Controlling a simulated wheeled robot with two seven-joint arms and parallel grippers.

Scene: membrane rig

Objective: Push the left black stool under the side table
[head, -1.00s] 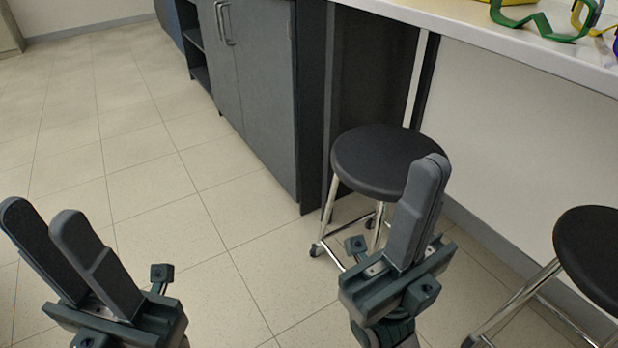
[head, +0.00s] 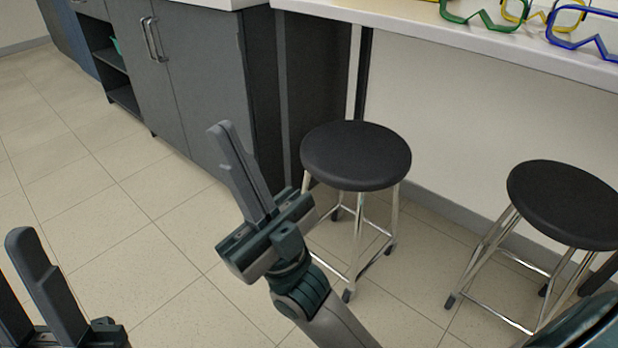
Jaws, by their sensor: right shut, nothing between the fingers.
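The left black stool (head: 355,158) has a round black seat on chrome legs. It stands upright by the dark cabinet's end panel, near the front of the white-topped side table (head: 455,36). How far its seat reaches under the top I cannot tell. My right gripper (head: 220,128) is shut and empty, just left of this stool in the picture, its fingers pointing up and left. Its wrist hides part of the stool's left legs. I see no clear contact with the stool. My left gripper (head: 10,254) is open and empty at the lower left, partly cut off by the frame.
A second black stool (head: 565,203) stands to the right. Colored safety glasses frames (head: 485,14) lie on the tabletop. Dark grey cabinets (head: 195,85) run along the left. The tiled floor (head: 130,255) at left is clear.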

